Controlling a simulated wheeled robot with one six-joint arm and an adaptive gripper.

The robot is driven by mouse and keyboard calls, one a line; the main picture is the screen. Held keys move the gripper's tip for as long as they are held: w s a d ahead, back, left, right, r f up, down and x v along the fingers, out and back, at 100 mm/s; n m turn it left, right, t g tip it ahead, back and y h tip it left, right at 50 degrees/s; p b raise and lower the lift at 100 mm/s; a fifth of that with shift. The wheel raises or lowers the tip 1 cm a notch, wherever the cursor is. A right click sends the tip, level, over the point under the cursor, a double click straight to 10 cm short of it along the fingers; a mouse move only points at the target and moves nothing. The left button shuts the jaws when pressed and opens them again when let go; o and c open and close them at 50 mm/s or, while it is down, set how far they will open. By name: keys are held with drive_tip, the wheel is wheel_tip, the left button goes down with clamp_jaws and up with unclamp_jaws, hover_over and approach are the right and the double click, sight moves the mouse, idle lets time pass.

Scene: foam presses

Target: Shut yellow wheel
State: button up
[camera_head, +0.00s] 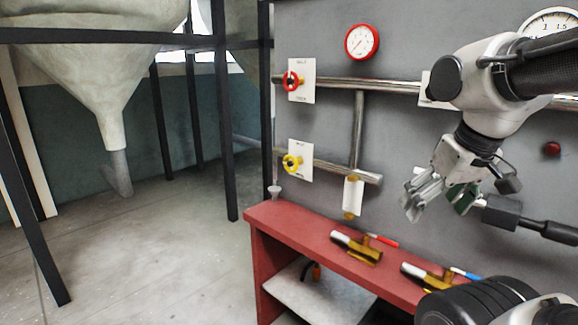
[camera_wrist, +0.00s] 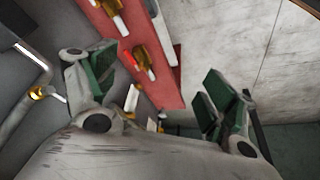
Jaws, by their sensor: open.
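The yellow wheel (camera_head: 292,163) is a small round handwheel on a white plate (camera_head: 304,160) on the grey wall panel, at the lower pipe. My gripper (camera_head: 438,200) is open and empty, in front of the panel and well to the right of the yellow wheel. In the wrist view my gripper (camera_wrist: 150,95) shows its two green-padded fingers spread apart with nothing between them. I cannot make out the yellow wheel for sure in the wrist view.
A red wheel (camera_head: 291,82) sits above the yellow one, on the upper pipe. A red bench (camera_head: 290,228) below carries brass valves with a red handle (camera_head: 384,241) and a blue handle (camera_head: 466,274). A gauge (camera_head: 362,42) hangs above. The floor at left (camera_head: 165,240) is clear.

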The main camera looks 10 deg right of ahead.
drive_tip(key=w+a+f+n+g, duration=0.2)
drive_tip(key=w+a+f+g, duration=0.1)
drive_tip(key=w+f, duration=0.2)
drive_tip(key=n+t+h, duration=0.9)
drive_tip(key=n+h, duration=0.6)
drive_tip(key=n, duration=1)
approach(289, 163)
drive_tip(key=x, duration=1)
drive_tip(key=shift+w+d, duration=0.25)
drive_tip(key=shift+d, duration=0.05)
drive_tip(key=c, duration=1)
